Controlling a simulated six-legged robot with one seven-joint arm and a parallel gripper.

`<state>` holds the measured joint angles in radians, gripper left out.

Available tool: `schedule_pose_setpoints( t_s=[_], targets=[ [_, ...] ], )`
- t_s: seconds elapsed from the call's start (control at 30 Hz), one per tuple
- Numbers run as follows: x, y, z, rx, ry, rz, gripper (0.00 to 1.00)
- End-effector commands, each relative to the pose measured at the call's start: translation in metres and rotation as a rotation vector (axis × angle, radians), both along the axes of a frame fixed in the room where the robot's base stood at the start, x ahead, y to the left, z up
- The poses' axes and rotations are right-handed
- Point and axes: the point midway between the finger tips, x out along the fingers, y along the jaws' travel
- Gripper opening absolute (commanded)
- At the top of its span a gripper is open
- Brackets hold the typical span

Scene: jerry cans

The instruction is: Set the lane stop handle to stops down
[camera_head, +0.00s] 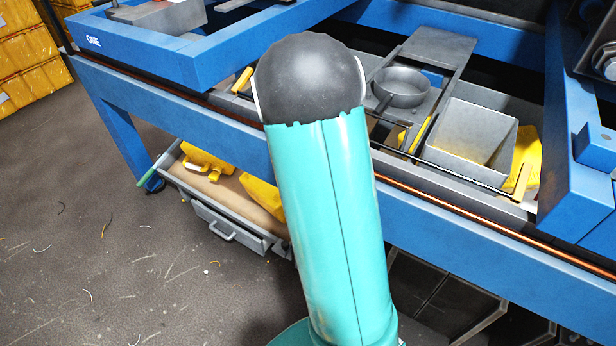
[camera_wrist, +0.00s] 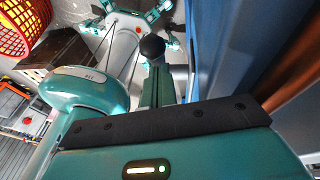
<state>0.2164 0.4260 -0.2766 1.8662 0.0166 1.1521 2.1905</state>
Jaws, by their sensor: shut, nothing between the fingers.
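My gripper (camera_wrist: 158,80) shows in the wrist view as teal fingers closed together, with nothing seen between them. A black ball knob (camera_wrist: 152,47) appears just beyond the fingertips; I cannot tell whether it belongs to the lane stop handle or whether the fingers touch it. In the head view my arm covers the middle of the bench and my gripper is out of sight. A green-gripped bar (camera_head: 150,170) sits at the lower left of the bench, beside the tray. I cannot tell for sure which part is the lane stop handle, or its setting.
The blue bench frame (camera_head: 450,222) crosses the head view. On it are a round pan (camera_head: 402,88) and a grey bin (camera_head: 470,135). An open tray (camera_head: 235,190) below holds yellow jerry cans (camera_head: 205,161). A red basket (camera_wrist: 22,25) shows in the wrist view.

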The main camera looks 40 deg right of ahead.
Motion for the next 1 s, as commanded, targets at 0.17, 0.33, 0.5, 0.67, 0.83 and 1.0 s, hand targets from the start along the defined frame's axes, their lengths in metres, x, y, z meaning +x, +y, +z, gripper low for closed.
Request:
schedule_pose_setpoints(
  t_s=[0.17,0.33,0.5,0.67,0.83,1.0],
  targets=[
    [0.003,0.002,-0.002,0.001,-0.001,0.002,0.00],
    [0.003,0.002,-0.003,0.001,-0.001,0.002,0.00],
    [0.003,0.001,-0.003,0.001,-0.002,0.002,0.00],
    [0.003,0.001,-0.003,0.001,-0.002,0.002,0.00],
    [0.003,-0.001,0.001,0.001,-0.003,0.001,0.00],
    [0.002,-0.005,0.011,0.001,-0.003,0.001,0.00]
  ],
)
